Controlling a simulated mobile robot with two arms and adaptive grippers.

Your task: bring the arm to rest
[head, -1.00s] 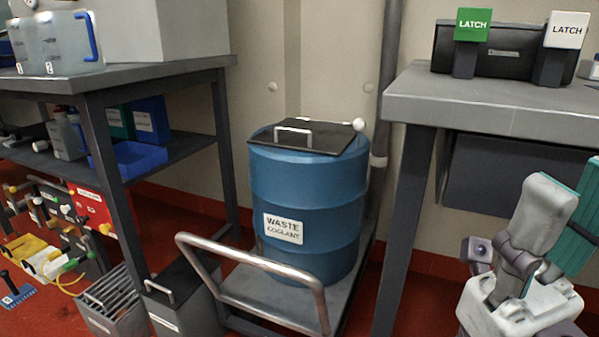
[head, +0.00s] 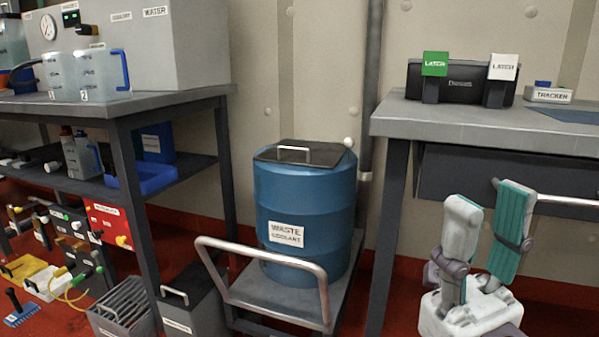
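My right gripper (head: 489,202) is at the lower right in the head view, its two fingers pointing up. The fingers have grey backs and teal pads, and a clear gap shows between them, so it is open. Nothing is between the fingers. It stands in front of the right-hand bench (head: 450,128), below its top in the picture. I cannot tell whether it touches anything. My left gripper is not in view.
A blue waste coolant drum (head: 305,205) stands on a cart with a metal handle (head: 262,257). A shelved bench (head: 190,98) with jugs (head: 103,75) is on the left.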

